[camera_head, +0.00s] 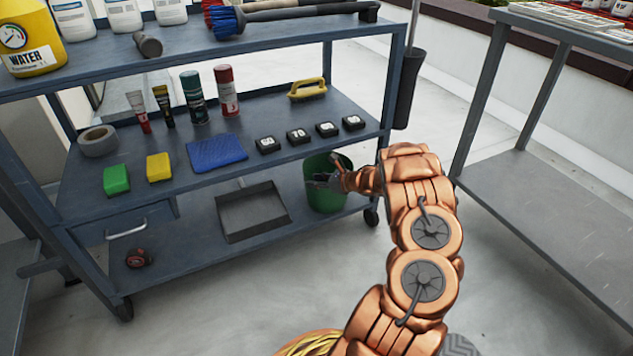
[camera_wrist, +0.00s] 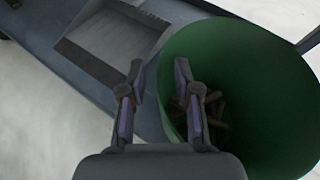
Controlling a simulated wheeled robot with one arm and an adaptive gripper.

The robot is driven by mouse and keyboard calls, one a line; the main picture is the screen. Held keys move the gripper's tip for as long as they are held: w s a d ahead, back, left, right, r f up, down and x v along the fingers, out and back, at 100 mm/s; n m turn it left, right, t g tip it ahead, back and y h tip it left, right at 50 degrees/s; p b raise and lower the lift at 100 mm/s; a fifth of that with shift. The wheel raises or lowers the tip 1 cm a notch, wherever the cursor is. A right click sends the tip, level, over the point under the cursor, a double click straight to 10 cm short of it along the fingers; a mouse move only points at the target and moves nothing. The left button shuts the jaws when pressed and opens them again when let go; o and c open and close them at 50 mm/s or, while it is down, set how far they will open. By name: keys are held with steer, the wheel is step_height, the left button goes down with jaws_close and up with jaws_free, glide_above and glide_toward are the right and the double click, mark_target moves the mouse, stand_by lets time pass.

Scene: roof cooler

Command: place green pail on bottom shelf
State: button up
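The green pail (camera_head: 327,198) stands upright at the right end of the cart's bottom shelf (camera_head: 185,270), and looks to rest on it. In the wrist view the pail (camera_wrist: 245,60) is seen from above, with several brownish pieces at its bottom. The fingertips' exact contact with the wall cannot be told.
A grey dustpan-like tray (camera_head: 252,212) lies left of the pail on the bottom shelf. A tape measure (camera_head: 138,257) is further left. The middle shelf (camera_head: 290,160) above holds sponges, cans and black blocks. A grey table (camera_head: 560,220) stands at right; floor between is clear.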

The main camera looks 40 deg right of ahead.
steer(key=shift+r+p, duration=0.2)
steer(key=shift+p, duration=0.1)
steer(key=p+v, duration=0.3)
steer(key=v, duration=0.9)
steer(key=shift+f, duration=0.1)
